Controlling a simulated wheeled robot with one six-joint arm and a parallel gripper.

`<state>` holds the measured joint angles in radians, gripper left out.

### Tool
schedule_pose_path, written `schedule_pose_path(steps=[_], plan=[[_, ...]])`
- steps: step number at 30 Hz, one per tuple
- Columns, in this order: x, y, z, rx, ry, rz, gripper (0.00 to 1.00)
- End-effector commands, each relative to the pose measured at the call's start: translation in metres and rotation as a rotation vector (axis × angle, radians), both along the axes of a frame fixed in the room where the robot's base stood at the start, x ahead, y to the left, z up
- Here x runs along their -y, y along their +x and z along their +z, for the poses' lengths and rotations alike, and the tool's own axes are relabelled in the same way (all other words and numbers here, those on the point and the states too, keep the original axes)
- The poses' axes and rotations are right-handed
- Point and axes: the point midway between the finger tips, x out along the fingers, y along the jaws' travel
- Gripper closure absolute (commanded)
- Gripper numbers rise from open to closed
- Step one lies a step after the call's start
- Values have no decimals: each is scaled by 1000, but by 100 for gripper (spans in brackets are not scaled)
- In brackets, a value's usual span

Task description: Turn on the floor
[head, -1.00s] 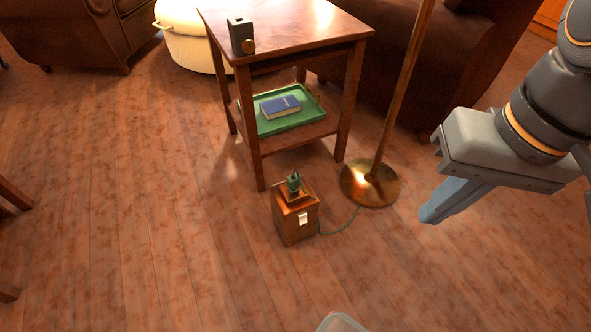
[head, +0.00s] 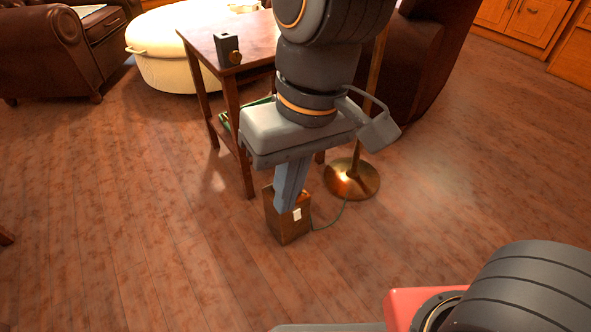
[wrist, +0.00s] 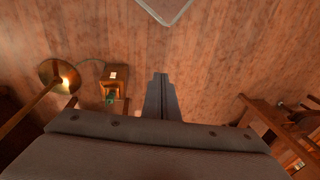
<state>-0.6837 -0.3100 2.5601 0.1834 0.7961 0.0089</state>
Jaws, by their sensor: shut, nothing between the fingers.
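A small wooden box (head: 287,227) with a white switch plate (head: 297,214) on its side stands on the floor. A cord runs from it to the round brass base (head: 352,182) of a floor lamp. My gripper (head: 284,208) is shut and empty, pointing down; in the head view its fingers cover part of the box's top. In the wrist view, the box (wrist: 117,86), its white plate (wrist: 113,75) and a green piece (wrist: 110,97) on top lie left of my gripper (wrist: 160,77), apart in the picture. The lamp's head is out of view.
A wooden side table (head: 203,40) with a dark block (head: 228,50) on top stands behind the box. A green tray (head: 226,120) on its lower shelf is mostly hidden. Armchairs and a cream round pot-like seat (head: 165,62) stand behind. The front floor is open.

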Motion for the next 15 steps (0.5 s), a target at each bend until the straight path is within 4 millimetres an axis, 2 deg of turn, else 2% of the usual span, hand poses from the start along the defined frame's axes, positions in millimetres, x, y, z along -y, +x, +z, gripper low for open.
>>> schedule_pose_path(steps=[5,8,11,15], plan=[[0,4,-3,8,-3,14,100],[2,18,-17,33,-16,66,100],[5,44,-41,81,-39,173,100],[16,88,-88,166,-85,395,100]])
